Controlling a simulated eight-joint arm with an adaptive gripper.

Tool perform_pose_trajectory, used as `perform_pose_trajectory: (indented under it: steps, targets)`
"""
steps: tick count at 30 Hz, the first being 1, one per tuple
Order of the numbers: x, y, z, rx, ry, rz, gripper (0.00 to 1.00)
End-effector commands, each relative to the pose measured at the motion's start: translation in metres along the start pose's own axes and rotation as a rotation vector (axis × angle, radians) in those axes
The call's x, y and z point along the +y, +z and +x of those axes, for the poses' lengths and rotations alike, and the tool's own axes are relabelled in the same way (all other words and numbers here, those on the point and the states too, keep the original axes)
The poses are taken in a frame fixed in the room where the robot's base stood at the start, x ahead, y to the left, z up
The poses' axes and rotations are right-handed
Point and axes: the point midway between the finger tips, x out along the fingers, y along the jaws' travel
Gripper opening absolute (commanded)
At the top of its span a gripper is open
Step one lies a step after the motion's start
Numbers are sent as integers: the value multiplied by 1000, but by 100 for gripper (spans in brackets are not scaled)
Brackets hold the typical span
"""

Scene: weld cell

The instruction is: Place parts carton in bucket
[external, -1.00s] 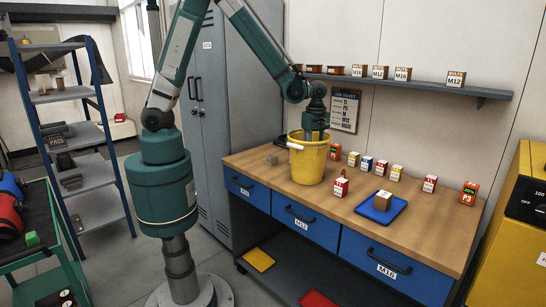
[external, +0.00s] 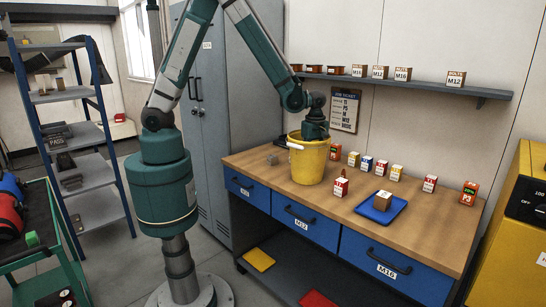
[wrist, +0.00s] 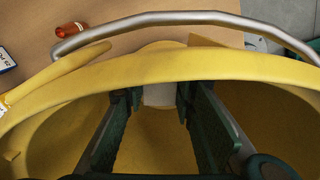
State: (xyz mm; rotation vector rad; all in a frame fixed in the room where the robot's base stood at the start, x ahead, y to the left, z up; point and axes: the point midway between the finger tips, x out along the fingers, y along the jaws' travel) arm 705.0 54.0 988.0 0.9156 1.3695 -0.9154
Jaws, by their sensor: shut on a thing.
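The yellow bucket (external: 309,163) stands upright on the wooden workbench; its inside and rim (wrist: 165,70) fill much of the wrist view. My gripper (wrist: 160,108) points down through the bucket's mouth, its fingers inside the bucket. The fingers are shut on a pale, whitish thing, apparently the parts carton (wrist: 159,95), whose label I cannot read. In the external view the bucket's wall hides the fingertips and the held carton. I cannot tell whether the carton touches the bucket's floor.
Several small cartons, including a red one (external: 341,186), stand right of the bucket. A blue tray (external: 366,212) holds a brown carton (external: 382,200). The bucket's metal handle (wrist: 190,17) lies to one side. A shelf (external: 425,86) runs along the wall.

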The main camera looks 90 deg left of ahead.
Motion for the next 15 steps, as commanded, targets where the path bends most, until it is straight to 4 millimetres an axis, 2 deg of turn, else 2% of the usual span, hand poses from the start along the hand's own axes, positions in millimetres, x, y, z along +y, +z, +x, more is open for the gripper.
perform_pose_trajectory:
  steps: [6,7,9,10,15]
  targets:
    - [0,0,4,0,0,0,14]
    - [0,0,4,0,0,0,30]
    - [0,0,3,0,0,0,39]
    - [0,0,3,0,0,0,42]
    - [0,0,3,0,0,0,42]
